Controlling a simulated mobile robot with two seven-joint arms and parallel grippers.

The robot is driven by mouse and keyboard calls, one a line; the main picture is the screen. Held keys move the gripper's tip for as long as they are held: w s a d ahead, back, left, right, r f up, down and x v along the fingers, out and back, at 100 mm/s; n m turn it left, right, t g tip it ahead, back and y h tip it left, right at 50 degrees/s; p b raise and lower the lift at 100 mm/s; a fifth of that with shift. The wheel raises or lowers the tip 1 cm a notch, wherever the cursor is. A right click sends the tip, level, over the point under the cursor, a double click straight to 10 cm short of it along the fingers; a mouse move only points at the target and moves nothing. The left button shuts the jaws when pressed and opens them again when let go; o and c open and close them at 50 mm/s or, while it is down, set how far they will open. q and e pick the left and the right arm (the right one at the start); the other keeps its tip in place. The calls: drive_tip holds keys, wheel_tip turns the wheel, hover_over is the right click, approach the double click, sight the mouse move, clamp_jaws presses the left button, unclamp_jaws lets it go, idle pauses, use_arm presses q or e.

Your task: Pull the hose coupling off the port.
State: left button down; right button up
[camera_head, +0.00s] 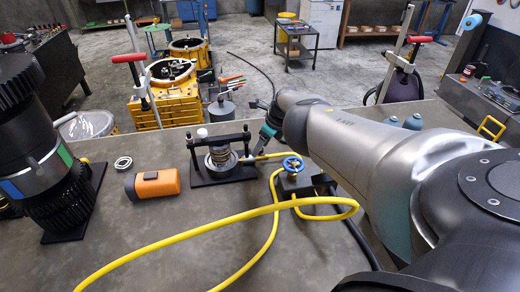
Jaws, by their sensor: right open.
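The port belongs to a small round metal unit (221,157) clamped under a black bar on a black base plate, in the middle of the bench. A yellow hose (283,153) ends at the right side of this unit, where the small coupling (251,158) is. My right gripper (257,150) reaches in from the right and points down just above the coupling. It is open. At this size I cannot tell whether its fingers straddle or touch the coupling. My left gripper is not in view.
A valve block with a blue handwheel (293,164) stands right of the coupling. The yellow hose loops across the front of the bench. An orange box-shaped tool (152,184) and a white ring (123,163) lie left. A large black gear assembly (45,150) stands far left.

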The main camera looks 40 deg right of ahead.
drive_tip(key=shift+w+f, duration=0.1)
drive_tip(key=shift+f, duration=0.05)
clamp_jaws()
idle(0.5)
idle(0.9)
